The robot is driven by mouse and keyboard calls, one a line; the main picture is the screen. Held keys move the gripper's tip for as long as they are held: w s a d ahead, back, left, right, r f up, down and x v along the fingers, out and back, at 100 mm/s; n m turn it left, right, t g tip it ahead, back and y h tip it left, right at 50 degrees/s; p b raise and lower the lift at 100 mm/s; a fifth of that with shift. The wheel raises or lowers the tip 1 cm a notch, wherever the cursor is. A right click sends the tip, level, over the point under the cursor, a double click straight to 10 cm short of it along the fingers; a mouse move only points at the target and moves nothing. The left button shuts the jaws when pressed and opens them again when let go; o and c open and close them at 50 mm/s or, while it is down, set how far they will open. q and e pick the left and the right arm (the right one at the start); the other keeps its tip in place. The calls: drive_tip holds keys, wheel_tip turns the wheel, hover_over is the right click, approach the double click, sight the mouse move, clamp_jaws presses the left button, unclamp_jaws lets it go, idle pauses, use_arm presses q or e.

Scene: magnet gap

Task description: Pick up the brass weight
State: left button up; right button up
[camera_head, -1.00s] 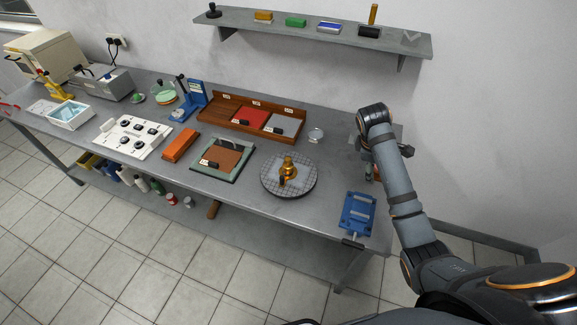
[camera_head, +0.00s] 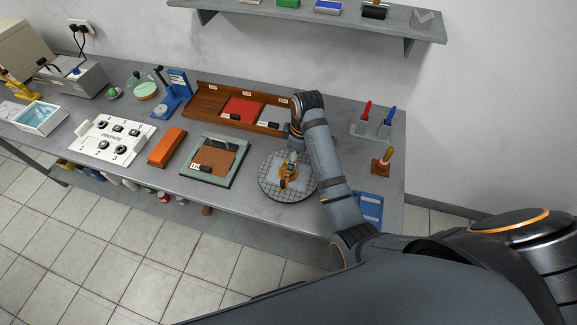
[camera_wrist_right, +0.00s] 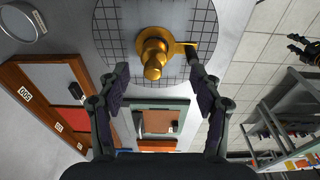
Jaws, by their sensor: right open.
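The brass weight (camera_head: 286,183) stands on a round gridded plate (camera_head: 270,188) near the bench's front right. It is gold, with a wide base, a knob on top and a side arm, as the right wrist view (camera_wrist_right: 154,50) shows. My right gripper (camera_head: 293,158) hangs just over the weight and partly hides it. In the right wrist view its two dark fingers (camera_wrist_right: 158,75) are apart, with the weight beyond and between them; I see no grip on it. A dark gripper-like shape (camera_wrist_right: 302,48) at that view's right edge may be my left gripper; its opening is unclear.
A green-framed tray (camera_head: 217,181) and an orange block (camera_head: 167,147) lie left of the plate. A wooden sectioned tray (camera_head: 205,104) is behind. A blue fixture (camera_head: 369,207), a wooden-handled tool (camera_head: 384,160) and a red-and-blue pen stand (camera_head: 370,130) are on the right.

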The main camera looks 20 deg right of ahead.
drive_tip(key=shift+w+a+f, duration=0.1)
drive_tip(key=shift+w+f, duration=0.6)
drive_tip(key=shift+f, duration=0.25)
drive_tip(key=shift+w+f, duration=0.2)
drive_tip(key=shift+w, duration=0.05)
drive_tip(key=shift+w+a+f+p, duration=0.1)
drive_tip(key=shift+a+f+p, duration=0.1)
drive_tip(key=shift+f+p, duration=0.3)
drive_tip(key=shift+w+a+f+p, duration=0.1)
drive_tip(key=shift+a+f+p, duration=0.1)
drive_tip(key=shift+f+p, duration=0.25)
drive_tip(key=shift+s+a+f, duration=0.1)
drive_tip(key=shift+a+f, duration=0.05)
drive_tip(key=shift+f, duration=1.25)
drive_tip(key=c, duration=1)
clamp_jaws()
use_arm(q)
drive_tip(key=shift+w+r, duration=0.65)
drive_tip(key=shift+w, duration=0.3)
drive_tip(key=shift+w+r, duration=0.65)
drive_tip(key=shift+w, duration=0.25)
use_arm(e)
drive_tip(key=shift+r, duration=0.1)
